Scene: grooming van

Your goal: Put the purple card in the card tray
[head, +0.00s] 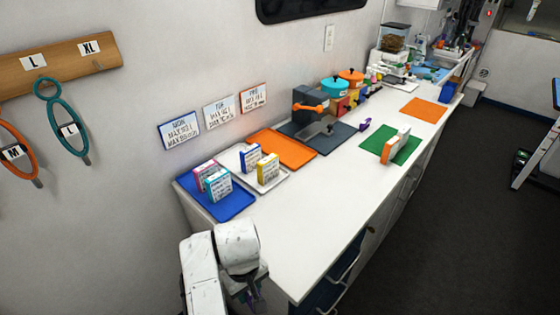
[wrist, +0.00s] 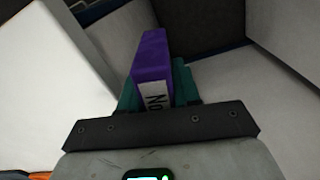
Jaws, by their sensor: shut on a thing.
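The purple card (wrist: 152,62) is a thick block with a white label, of which "No" can be read. In the wrist view my gripper (wrist: 158,88) is shut on it, with teal fingers on both sides. In the head view my gripper (head: 250,293) hangs low at the near end of the counter, and the card there is too small and dark to make out. A blue tray (head: 236,208) holds a pink card and a teal card. A white tray (head: 284,178) behind it holds a blue card and a yellow card. No tray is labelled as the card tray.
The counter's front middle is clear. Signs hang on the wall.

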